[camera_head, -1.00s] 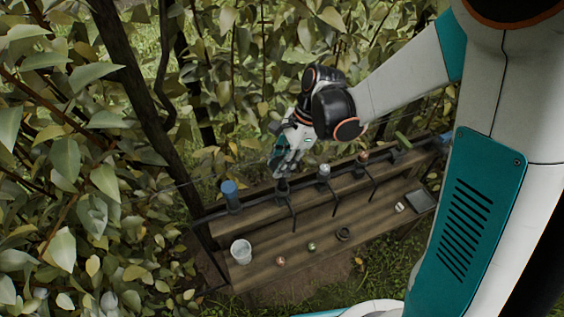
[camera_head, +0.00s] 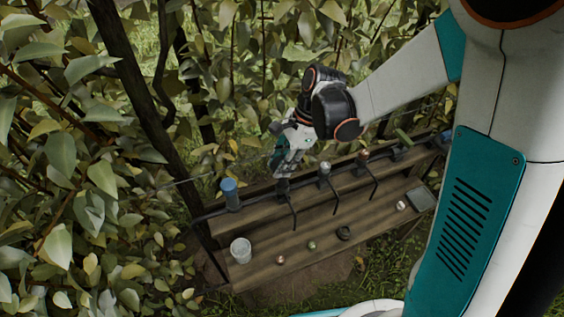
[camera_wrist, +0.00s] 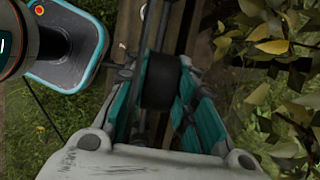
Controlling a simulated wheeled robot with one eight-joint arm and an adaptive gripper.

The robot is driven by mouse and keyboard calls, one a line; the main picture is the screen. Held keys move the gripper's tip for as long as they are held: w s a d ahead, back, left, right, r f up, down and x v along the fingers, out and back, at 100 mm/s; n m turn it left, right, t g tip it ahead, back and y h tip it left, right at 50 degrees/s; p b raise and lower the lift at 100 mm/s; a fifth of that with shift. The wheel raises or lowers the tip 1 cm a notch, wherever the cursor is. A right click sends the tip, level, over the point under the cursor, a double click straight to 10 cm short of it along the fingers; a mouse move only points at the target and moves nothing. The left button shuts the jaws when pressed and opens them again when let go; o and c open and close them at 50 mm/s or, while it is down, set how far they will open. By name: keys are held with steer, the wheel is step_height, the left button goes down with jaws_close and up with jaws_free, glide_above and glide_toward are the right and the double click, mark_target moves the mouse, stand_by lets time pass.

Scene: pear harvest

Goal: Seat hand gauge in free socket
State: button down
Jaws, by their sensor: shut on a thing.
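In the head view my gripper (camera_head: 285,170) is at the upper rail of the wooden rack, over the second holder from the left. In the wrist view my gripper (camera_wrist: 160,90) has its teal fingers closed on a dark cylindrical thing (camera_wrist: 160,82), seemingly the hand gauge. A dark socket (camera_head: 283,187) with a bent rod below it shows directly under the fingertips. The fingers hide most of the held thing, and I cannot tell how far it is inside the socket.
The wooden rack (camera_head: 300,225) holds a blue-topped thing (camera_head: 230,193) at left and white (camera_head: 324,172), copper (camera_head: 363,158) and green (camera_head: 403,140) things at right. Leaves (camera_wrist: 280,50) crowd close.

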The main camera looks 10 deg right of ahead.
steer(key=shift+f+b, duration=0.55)
steer(key=shift+f, duration=0.1)
steer(key=c, duration=1.2)
jaws_free()
steer(key=shift+c, duration=0.2)
steer(key=v, duration=1.2)
